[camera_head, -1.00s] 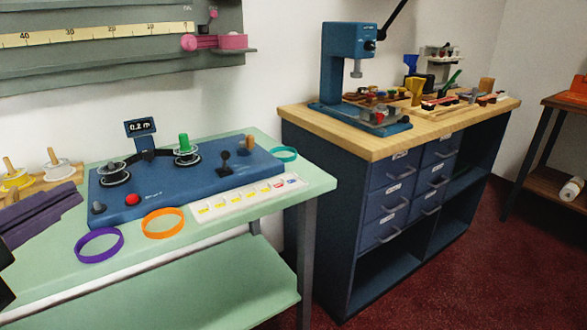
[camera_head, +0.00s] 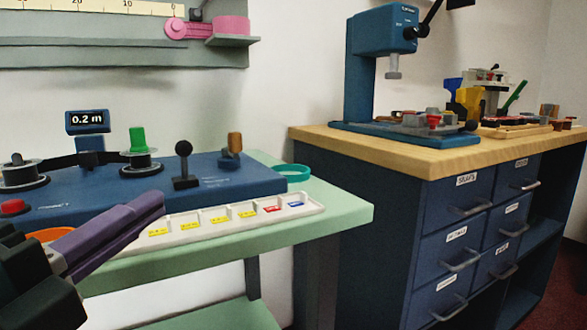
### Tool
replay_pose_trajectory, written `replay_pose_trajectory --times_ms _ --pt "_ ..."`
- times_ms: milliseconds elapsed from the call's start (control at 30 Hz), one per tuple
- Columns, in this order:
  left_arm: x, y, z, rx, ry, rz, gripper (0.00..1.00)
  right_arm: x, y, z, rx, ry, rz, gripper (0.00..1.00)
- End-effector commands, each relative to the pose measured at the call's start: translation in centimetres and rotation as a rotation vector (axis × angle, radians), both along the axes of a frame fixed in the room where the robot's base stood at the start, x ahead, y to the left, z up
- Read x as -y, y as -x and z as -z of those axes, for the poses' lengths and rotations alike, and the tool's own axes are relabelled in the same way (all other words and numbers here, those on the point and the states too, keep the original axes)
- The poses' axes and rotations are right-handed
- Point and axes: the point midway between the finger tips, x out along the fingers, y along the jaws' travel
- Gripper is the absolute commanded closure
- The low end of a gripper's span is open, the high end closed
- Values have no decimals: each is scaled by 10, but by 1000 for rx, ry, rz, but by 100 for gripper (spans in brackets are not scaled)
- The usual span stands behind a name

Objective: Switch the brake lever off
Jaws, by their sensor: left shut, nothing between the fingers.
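The blue console (camera_head: 240,182) lies on the pale green table. A black ball-topped lever (camera_head: 183,165) stands upright near its front right. A short wooden-handled lever (camera_head: 234,146) stands behind it to the right; I cannot tell from labels which is the brake lever. My left gripper (camera_head: 157,203), black with purple fingers, comes in from the lower left. It is shut and empty, its tips in front of the console, left of and apart from the black lever. It hides part of the console's front. My right gripper is not in view.
A white strip with coloured labels (camera_head: 312,207) lies along the table front. A teal ring (camera_head: 293,171) is right of the console, an orange ring (camera_head: 50,235) behind my gripper. A small display (camera_head: 87,122) and reel with green knob (camera_head: 138,150) stand at the back. A drawer cabinet (camera_head: 400,220) stands right.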

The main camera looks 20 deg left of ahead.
Motion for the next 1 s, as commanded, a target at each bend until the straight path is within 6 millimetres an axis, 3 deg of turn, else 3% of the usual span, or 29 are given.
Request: replay_pose_trajectory --times_ms 367,833,1000 --pt "0 -11 -3 3 2 2 100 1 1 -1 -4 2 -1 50" --pt "-1 -99 -15 3 0 -1 100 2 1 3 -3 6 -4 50" --pt "-25 -105 -18 -2 -4 -1 100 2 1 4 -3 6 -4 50"
